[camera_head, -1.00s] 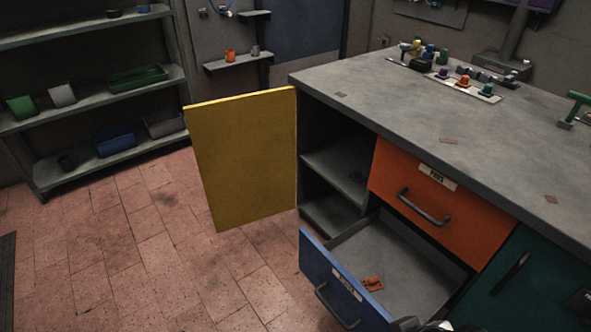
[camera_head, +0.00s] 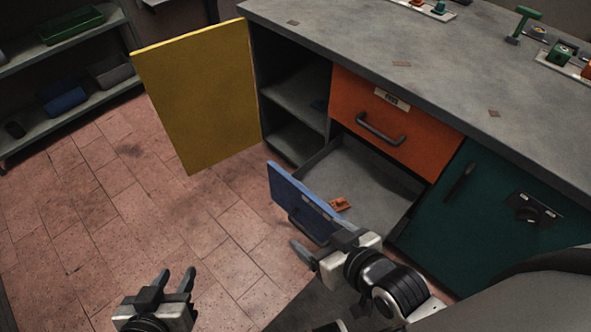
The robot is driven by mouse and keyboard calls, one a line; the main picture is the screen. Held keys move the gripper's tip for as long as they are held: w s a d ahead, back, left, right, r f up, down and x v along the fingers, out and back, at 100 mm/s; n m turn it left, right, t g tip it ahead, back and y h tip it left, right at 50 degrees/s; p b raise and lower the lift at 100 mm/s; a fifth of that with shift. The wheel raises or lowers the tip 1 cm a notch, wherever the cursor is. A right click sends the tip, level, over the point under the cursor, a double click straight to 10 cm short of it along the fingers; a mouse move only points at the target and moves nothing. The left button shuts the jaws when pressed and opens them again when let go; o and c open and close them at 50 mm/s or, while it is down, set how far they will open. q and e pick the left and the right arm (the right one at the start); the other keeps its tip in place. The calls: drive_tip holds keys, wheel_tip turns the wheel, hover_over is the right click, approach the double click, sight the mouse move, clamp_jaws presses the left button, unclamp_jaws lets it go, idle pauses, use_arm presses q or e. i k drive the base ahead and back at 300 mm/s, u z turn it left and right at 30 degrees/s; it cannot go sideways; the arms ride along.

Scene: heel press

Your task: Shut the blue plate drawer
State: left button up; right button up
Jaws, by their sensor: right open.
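The blue plate drawer (camera_head: 283,188) is pulled out low in the workbench, and its grey inside shows. A small orange-brown object (camera_head: 340,204) lies in it. My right gripper (camera_head: 312,243) is open at the outer side of the blue front, near its handle (camera_head: 298,219). It hides the front's lower right part, and I cannot tell whether it touches. My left gripper (camera_head: 177,276) is open and empty over the floor, left of the drawer and apart from it.
The yellow door (camera_head: 200,95) stands wide open left of the drawer. The orange drawer (camera_head: 400,125) above and the teal door (camera_head: 490,195) to the right are shut. A shelf rack (camera_head: 75,105) stands at the far left. The tiled floor between is clear.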

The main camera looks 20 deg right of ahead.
sight(379, 194)
drive_tip(key=k, duration=0.5)
drive_tip(key=u, duration=1.45)
drive_tip(key=i, duration=1.2)
drive_tip(key=z, duration=2.4)
